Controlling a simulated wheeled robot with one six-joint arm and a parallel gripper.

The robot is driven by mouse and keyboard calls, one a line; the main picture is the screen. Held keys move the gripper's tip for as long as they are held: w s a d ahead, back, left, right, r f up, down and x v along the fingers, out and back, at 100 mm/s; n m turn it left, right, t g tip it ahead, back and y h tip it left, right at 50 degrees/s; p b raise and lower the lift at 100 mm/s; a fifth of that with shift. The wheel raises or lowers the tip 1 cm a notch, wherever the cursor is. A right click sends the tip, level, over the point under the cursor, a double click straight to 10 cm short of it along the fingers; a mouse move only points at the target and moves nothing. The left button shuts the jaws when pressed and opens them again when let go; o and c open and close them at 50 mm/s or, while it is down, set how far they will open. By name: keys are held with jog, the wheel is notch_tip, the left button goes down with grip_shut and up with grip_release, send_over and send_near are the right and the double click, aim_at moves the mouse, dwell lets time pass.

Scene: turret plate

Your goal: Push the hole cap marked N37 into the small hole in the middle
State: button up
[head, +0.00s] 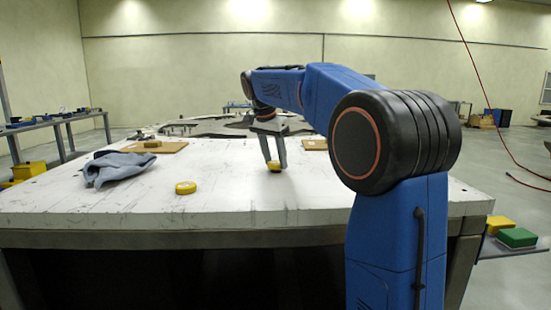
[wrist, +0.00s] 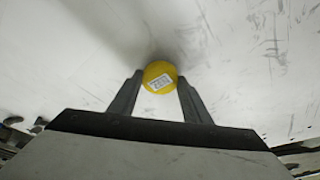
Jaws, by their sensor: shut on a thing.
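My gripper (head: 275,166) is shut on a round yellow cap (wrist: 160,75), low over the white table top (head: 235,208). In the wrist view the cap sits between both fingertips, with a pale label on its face; the print is too small to read. I cannot tell whether the cap touches the table. A second yellow cap (head: 186,187) lies on the table to the left of my gripper. I cannot make out the small middle hole in either view.
A crumpled grey-blue cloth (head: 125,167) lies at the table's left. A brown board (head: 155,147) with a small object on it lies behind it, and another board (head: 314,144) lies right of my gripper. The table's front middle is clear.

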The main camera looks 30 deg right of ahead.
jog(key=shift+f, duration=0.6)
dwell(0.7)
jog(key=o, duration=1.1)
